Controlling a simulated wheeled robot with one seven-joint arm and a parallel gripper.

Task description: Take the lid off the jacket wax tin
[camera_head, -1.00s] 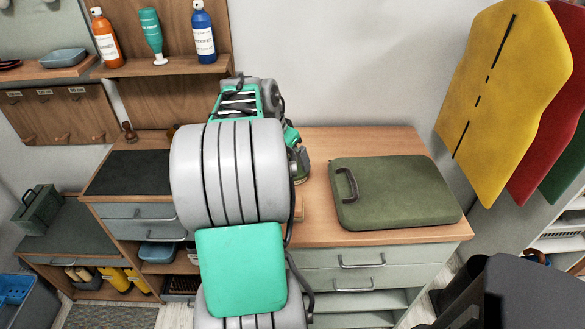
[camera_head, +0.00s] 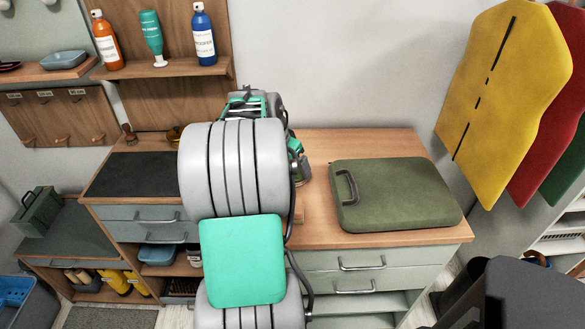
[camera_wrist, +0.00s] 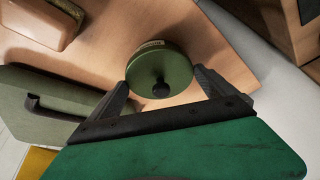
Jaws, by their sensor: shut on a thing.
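Whether the lid is apart from the tin body cannot be told. In the head view my arm hides most of the gripper, and only a small part of the tin (camera_head: 304,172) shows beside it.
A green padded case (camera_head: 400,195) with a dark handle lies on the wooden worktop (camera_head: 375,143), right of the tin. Bottles stand on a wall shelf (camera_head: 165,68).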

